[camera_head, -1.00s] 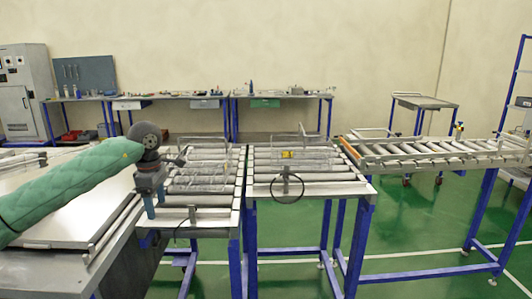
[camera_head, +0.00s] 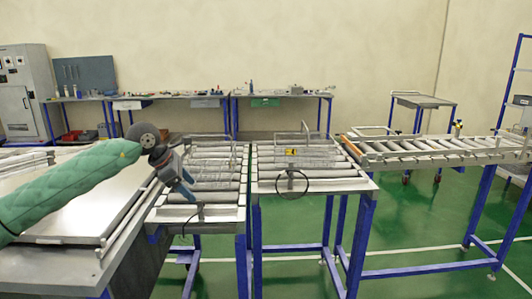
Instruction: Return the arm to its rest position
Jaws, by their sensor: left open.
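My left arm (camera_head: 70,185), in a green padded sleeve, reaches in from the left over a grey metal worktop. My left gripper (camera_head: 186,188) hangs at its end, tilted down to the right, with blue fingers. It is open and shows nothing held. It is in front of the left edge of the nearer roller conveyor (camera_head: 222,213); whether it touches the conveyor cannot be told. My right gripper is not in view.
A longer roller line (camera_head: 440,148) extends right. The metal worktop (camera_head: 85,240) lies under my arm. Green floor is open at right.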

